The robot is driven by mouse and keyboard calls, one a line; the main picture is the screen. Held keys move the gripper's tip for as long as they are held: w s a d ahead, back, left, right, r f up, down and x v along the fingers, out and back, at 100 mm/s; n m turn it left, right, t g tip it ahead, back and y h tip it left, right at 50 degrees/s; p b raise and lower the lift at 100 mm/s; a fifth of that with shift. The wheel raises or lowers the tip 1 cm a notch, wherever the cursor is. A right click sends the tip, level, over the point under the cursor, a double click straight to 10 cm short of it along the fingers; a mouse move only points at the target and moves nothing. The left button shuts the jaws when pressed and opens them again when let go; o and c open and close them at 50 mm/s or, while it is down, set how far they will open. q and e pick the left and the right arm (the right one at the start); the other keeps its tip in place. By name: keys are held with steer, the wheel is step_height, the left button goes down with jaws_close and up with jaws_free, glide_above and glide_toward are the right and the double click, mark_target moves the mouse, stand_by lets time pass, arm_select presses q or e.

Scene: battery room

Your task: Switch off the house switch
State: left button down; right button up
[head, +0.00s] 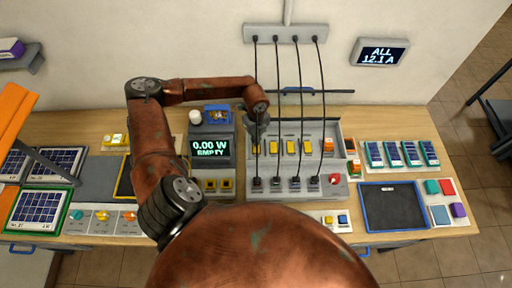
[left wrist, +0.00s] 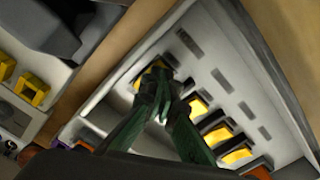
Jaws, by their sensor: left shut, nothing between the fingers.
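A grey switch panel (head: 320,132) at the back of the bench carries a row of yellow rocker switches (head: 291,147) and an orange one (head: 328,145) at its right end. I cannot read a label that marks the house switch. My left gripper (head: 257,136) is over the leftmost switch. In the left wrist view, the dark green fingers (left wrist: 161,98) are shut and empty, in front of the leftmost yellow switch (left wrist: 152,74) and partly hiding it. I cannot tell whether they touch it. Other yellow switches (left wrist: 217,134) follow to the right. My right gripper is not in view.
Several black cables (head: 299,100) hang from a wall strip (head: 285,34) to a socket block (head: 295,190) with a red knob (head: 335,180). A meter (head: 209,148) reading "0.00 W EMPTY" stands left. A wall display (head: 380,52) reads "ALL 12.1 A".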

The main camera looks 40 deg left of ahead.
arm_select(q)
steer(key=shift+f, duration=0.35)
steer(key=shift+r, duration=0.1)
steer(key=shift+r+p, duration=1.9)
steer(key=shift+r, duration=1.55)
